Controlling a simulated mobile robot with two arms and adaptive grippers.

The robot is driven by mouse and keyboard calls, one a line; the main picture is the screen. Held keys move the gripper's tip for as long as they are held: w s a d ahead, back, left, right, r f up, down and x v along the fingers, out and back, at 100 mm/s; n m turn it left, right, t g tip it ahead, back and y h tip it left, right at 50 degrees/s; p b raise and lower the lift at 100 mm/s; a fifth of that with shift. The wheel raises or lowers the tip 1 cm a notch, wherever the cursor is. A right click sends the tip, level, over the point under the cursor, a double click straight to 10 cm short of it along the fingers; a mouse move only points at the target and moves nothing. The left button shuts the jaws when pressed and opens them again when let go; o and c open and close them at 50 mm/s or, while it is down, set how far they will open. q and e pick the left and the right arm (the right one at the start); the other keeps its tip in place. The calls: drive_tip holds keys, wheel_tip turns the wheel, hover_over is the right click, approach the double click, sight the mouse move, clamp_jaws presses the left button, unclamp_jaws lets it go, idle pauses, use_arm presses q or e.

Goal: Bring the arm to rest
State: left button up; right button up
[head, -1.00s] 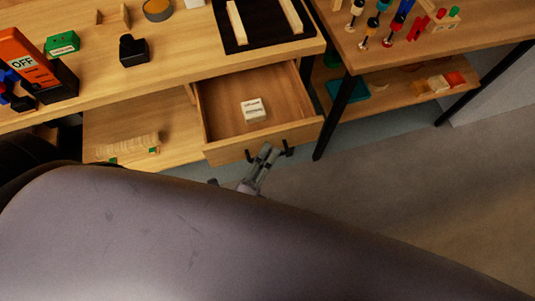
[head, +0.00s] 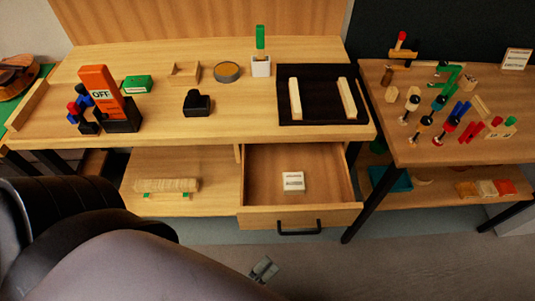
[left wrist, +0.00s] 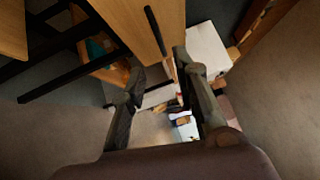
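My left arm comes in from the lower left of the head view as a large grey link. It hides much of the lower left. My left gripper (head: 264,268) is small there, in front of and below the open drawer (head: 298,216), apart from its dark handle (head: 300,230). In the left wrist view the two fingers of the left gripper (left wrist: 157,65) stand apart with nothing held between them. The handle (left wrist: 155,30) shows beyond the fingertips. A white labelled block (head: 293,181) lies in the drawer. My right gripper is not in view.
The workbench (head: 240,120) carries an orange "OFF" block (head: 102,92), a green box (head: 137,84) and a black mat (head: 325,115). A second table (head: 400,150) at the right holds several small tools and pegs. The floor (head: 400,262) in front is clear.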

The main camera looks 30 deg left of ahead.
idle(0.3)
use_arm(q)
wheel_tip(320, 180, down, 28)
drive_tip(key=s+a+n+g+y, duration=0.1)
drive_tip(key=s+a+n+g, duration=0.15)
drive_tip(key=n+g, duration=0.8)
drive_tip(key=s+a+f+n+g+y, duration=0.2)
drive_tip(key=s+a+f+n+g, duration=0.5)
drive_tip(key=s+a+f+n, duration=0.2)
wheel_tip(320, 180, down, 3)
drive_tip(key=shift+s+a+r+y, duration=0.15)
drive_tip(key=shift+s+y, duration=0.25)
drive_tip(key=shift+s, duration=0.65)
